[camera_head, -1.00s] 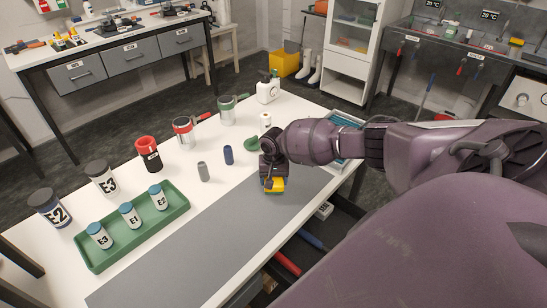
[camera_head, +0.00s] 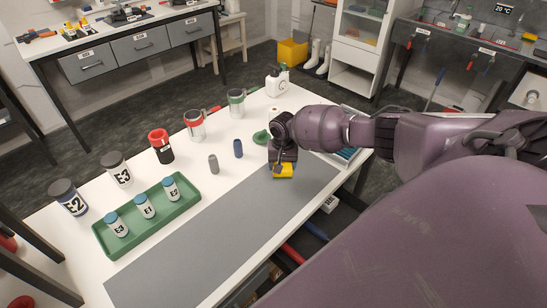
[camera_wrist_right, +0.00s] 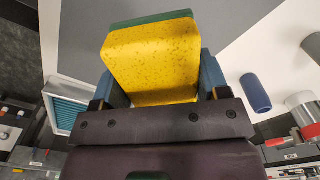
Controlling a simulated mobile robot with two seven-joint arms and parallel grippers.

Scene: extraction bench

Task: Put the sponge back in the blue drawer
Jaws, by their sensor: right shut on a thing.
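The sponge (camera_wrist_right: 150,55) is yellow with a green layer along its far side. My right gripper (camera_wrist_right: 162,82) is shut on it, with one blue finger at each side. In the head view the sponge's yellow end (camera_head: 283,171) shows below my right gripper (camera_head: 282,160), over the far end of the grey mat. I cannot tell how high it is above the mat. A blue bar (camera_head: 315,230), perhaps a drawer handle, shows below the bench's near edge. I cannot tell for sure which drawer is blue. My left gripper is not in view.
On the white bench (camera_head: 222,185) stand a green tray (camera_head: 105,237) with several jars, two loose jars, mugs and two small cylinders. A red bar (camera_head: 292,253) shows under the bench. The grey mat (camera_head: 205,235) is clear.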

